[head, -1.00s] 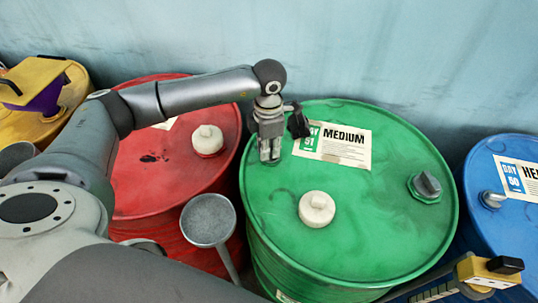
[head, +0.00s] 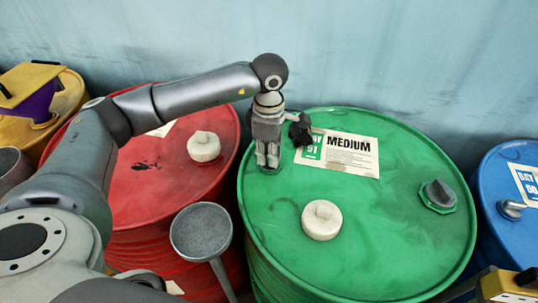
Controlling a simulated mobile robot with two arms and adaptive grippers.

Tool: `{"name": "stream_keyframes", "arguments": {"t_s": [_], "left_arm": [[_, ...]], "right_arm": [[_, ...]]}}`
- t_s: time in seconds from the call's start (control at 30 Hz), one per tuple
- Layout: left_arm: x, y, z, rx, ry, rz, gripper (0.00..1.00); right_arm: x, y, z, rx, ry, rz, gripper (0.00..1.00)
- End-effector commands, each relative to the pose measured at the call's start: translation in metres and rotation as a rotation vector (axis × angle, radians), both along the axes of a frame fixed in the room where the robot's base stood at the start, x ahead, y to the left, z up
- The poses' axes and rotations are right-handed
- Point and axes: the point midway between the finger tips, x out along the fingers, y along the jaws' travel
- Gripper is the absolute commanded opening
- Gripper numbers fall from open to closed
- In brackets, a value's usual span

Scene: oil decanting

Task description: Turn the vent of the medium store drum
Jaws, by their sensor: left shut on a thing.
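The green drum (head: 385,245) with the MEDIUM label (head: 345,155) fills the middle right of the head view. A white cap (head: 321,220) and a dark grey knob on a green base (head: 438,195) stand on its lid. My left gripper (head: 268,164) points straight down at the lid's left side, beside the label. Its fingers are shut on a small fitting there, apparently the vent, which they almost wholly hide. How far the vent is turned cannot be seen. My right gripper is not in view.
A red drum (head: 125,185) with a white cap (head: 204,146) stands left, a blue drum (head: 500,165) right, a yellow one (head: 72,98) far left. A grey funnel (head: 201,230) stands between red and green. A yellow and black object (head: 508,285) is at bottom right.

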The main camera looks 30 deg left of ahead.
Motion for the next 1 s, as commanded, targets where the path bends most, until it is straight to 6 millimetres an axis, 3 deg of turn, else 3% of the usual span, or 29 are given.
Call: {"name": "stream_keyframes", "arguments": {"t_s": [0.37, 0.4, 0.53, 0.87, 1.0], "left_arm": [[0.002, 0.001, 0.002, 0.000, -0.006, -0.004, 0.00], [0.002, 0.001, 0.002, 0.000, -0.006, -0.004, 0.19], [0.001, 0.001, 0.002, 0.000, -0.005, -0.004, 0.36], [0.001, 0.000, 0.002, 0.001, -0.003, -0.003, 0.36], [0.001, 0.000, 0.016, 0.000, -0.005, -0.003, 0.36]], "right_arm": [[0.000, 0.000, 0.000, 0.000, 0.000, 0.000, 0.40], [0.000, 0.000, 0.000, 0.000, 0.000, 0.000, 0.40], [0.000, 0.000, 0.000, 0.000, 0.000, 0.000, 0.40], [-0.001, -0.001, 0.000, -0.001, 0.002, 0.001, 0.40], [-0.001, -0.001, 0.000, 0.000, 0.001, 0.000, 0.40]]}}
